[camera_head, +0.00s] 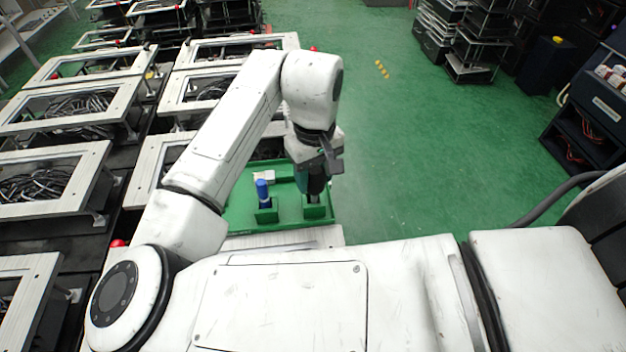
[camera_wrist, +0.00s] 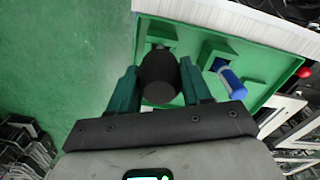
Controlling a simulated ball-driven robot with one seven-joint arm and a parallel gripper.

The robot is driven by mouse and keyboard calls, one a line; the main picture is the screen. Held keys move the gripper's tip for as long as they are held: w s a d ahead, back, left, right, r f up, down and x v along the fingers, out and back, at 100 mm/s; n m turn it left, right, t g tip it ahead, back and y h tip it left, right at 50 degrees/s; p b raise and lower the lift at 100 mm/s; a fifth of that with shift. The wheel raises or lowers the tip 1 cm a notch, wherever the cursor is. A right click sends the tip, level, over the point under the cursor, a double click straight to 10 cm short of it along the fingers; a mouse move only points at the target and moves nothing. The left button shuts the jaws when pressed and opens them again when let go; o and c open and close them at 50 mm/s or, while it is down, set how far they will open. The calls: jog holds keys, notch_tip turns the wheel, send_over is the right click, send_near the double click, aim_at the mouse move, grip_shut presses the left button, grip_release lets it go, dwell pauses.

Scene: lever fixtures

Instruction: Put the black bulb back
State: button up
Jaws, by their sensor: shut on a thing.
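The black bulb (camera_wrist: 159,77) is between the two fingers of my gripper (camera_wrist: 160,88) in the wrist view, and the fingers are shut on it. In the head view my gripper (camera_head: 314,190) points down over the right part of a green tray (camera_head: 237,218). There the bulb is mostly hidden by the gripper. The tray also shows in the wrist view (camera_wrist: 262,62). From these views I cannot tell whether the bulb touches its green holder or is above it.
A blue bulb (camera_head: 262,190) stands in a green holder to the left of my gripper; it also shows in the wrist view (camera_wrist: 232,84). White-framed boxes with cables (camera_head: 60,110) fill the left side. Green floor (camera_head: 430,150) is open to the right.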

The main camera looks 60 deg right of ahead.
aim_at(313, 185)
jog(key=shift+w+d+f, duration=0.2)
jog(key=shift+d+f, duration=0.05)
jog(key=shift+f, duration=0.25)
jog(key=shift+c, duration=0.7)
notch_tip(313, 185, down, 2)
jog(key=shift+d+f+p, duration=0.1)
jog(key=shift+f+p, duration=0.1)
jog(key=shift+p, duration=0.35)
jog(key=shift+f, duration=0.6)
jog(key=shift+c, duration=0.2)
jog(key=o, duration=0.9)
jog(key=shift+r, duration=0.1)
notch_tip(313, 185, up, 12)
jog(key=shift+w+r+b, duration=0.1)
jog(key=shift+r+b, duration=0.05)
jog(key=shift+b, duration=0.8)
